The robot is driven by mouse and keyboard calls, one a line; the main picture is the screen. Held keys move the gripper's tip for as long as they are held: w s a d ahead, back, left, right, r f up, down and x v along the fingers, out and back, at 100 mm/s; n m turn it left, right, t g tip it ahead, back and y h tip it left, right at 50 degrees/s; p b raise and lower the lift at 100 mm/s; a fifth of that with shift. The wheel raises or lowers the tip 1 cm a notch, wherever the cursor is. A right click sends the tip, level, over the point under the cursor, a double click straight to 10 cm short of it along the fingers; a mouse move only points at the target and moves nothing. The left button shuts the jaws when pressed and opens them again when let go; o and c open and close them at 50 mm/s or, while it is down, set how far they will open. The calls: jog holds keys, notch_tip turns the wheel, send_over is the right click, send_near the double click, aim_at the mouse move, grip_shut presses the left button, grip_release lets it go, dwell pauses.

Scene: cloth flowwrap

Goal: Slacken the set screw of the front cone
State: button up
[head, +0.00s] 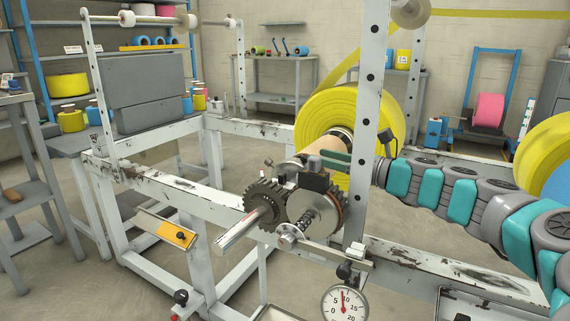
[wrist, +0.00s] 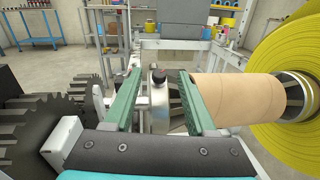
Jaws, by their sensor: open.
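The yellow film roll (head: 338,105) sits on its brown core (head: 326,160), and the core also shows in the wrist view (wrist: 240,98). In the wrist view, a grey metal collar (wrist: 159,112) left of the core carries an upright black-headed screw (wrist: 158,76). Part of a metal cone (wrist: 178,108) shows between the collar and the core's near end, partly behind the right finger. My gripper (wrist: 160,73) is open, its green fingers on either side of the screw head with gaps on both sides. In the head view my gripper (head: 306,156) reaches in from the right, behind the upright post.
Dark gears (head: 262,205) and a round metal disc (head: 314,212) stand close in front of the core; gears (wrist: 40,120) are left of my fingers. A white post (head: 368,110) rises beside my wrist. A dial gauge (head: 344,303) hangs below the frame rail.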

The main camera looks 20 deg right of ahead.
aim_at(295, 159)
jog(key=shift+f+b+x, duration=0.2)
jog(key=shift+x, duration=1.25)
jog(key=shift+f+b+x, duration=0.15)
jog(key=shift+b+x, duration=0.05)
jog(key=shift+x, duration=1.2)
jog(key=shift+f+b+x, duration=0.2)
jog(key=shift+x, duration=1.25)
jog(key=shift+c, duration=0.2)
grip_shut()
